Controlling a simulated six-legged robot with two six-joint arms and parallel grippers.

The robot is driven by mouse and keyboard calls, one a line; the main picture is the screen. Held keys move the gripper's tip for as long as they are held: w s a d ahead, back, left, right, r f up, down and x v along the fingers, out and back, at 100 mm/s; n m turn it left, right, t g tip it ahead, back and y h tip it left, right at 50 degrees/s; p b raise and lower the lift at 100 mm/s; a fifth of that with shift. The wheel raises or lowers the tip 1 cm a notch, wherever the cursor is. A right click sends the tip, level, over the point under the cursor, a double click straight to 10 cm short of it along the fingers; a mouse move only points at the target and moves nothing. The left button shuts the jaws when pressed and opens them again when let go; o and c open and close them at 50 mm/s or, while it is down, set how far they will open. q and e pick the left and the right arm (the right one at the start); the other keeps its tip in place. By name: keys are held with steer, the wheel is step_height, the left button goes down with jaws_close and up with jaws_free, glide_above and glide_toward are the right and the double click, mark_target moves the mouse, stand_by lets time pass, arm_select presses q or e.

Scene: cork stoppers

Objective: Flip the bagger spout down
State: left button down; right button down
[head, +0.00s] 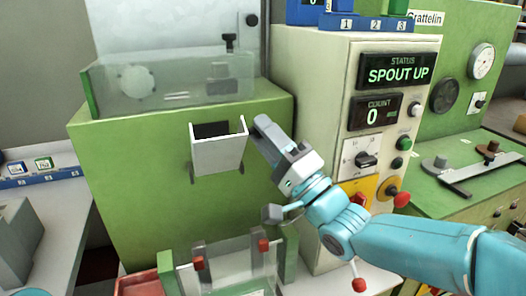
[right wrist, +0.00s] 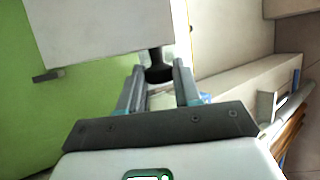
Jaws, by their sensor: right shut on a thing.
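The bagger spout (head: 217,155) is a white, open-topped chute on the front of the green machine, with a dark opening behind it. In the right wrist view the white spout (right wrist: 95,28) fills the upper left. My right gripper (head: 259,126) is at the spout's right side. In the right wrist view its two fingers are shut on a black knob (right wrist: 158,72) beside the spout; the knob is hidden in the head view. The status display (head: 397,72) reads SPOUT UP. My left gripper is not in view.
The green machine body (head: 125,190) stands behind the spout. A cream control panel (head: 310,85) with knobs and buttons is close on the right. Below stands a clear-walled holder (head: 232,268) with red knobs. A red tray (head: 137,284) is at bottom left.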

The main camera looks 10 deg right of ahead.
steer(key=shift+s+f, duration=0.1)
stand_by(0.4)
steer(key=c, duration=0.8)
jaws_free()
steer(key=b+v, duration=0.2)
steer(key=v, duration=1.4)
steer(key=shift+f, duration=0.3)
